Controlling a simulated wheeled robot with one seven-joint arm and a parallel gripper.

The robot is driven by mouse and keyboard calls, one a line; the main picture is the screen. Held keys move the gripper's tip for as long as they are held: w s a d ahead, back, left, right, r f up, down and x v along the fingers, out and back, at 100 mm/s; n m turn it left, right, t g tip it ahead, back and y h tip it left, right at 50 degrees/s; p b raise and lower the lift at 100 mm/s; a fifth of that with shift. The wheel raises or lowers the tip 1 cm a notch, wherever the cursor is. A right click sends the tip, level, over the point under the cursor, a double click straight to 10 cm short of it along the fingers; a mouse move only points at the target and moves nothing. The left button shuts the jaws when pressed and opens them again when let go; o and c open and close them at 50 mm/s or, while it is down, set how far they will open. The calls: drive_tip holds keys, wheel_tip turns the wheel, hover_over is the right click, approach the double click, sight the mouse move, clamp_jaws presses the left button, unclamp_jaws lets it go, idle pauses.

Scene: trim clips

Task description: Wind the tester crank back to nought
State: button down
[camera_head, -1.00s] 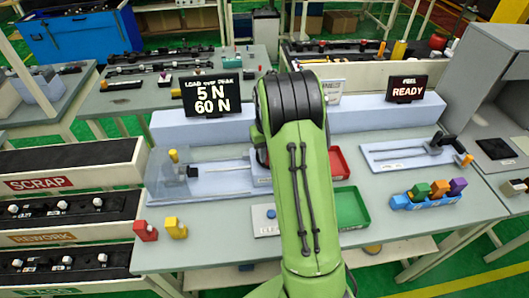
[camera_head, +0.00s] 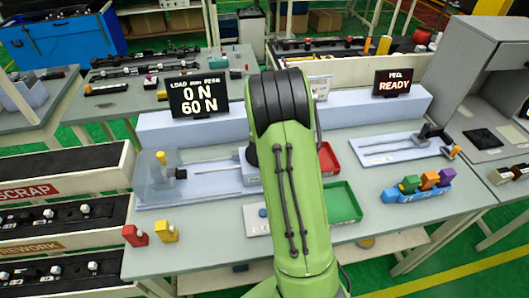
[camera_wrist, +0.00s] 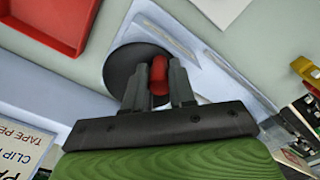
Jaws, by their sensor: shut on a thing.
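In the wrist view my gripper (camera_wrist: 159,82) is shut on the red crank knob (camera_wrist: 159,66), with one finger on each side of it. The knob sits over the dark round crank disc (camera_wrist: 120,68). In the head view my green arm hides the crank and my gripper. The tester's pale blue bed (camera_head: 212,186) with its thin rod shows to the left of my arm. The load display (camera_head: 198,96) behind it reads 0 N over 60 N peak.
A second display (camera_head: 396,84) reads READY above another pale fixture (camera_head: 385,148) at the right. A red tray (camera_head: 328,157) and a green tray (camera_head: 343,204) lie right of my arm. A blue holder (camera_head: 418,192) carries several coloured clips. Red (camera_head: 134,236) and yellow (camera_head: 167,231) pieces stand front left.

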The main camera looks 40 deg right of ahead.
idle(0.4)
drive_tip(key=c, duration=0.9)
unclamp_jaws()
drive_tip(key=shift+c, duration=0.2)
wheel_tip(320, 180, up, 16)
drive_tip(key=p, duration=0.2)
drive_tip(key=shift+p, duration=0.3)
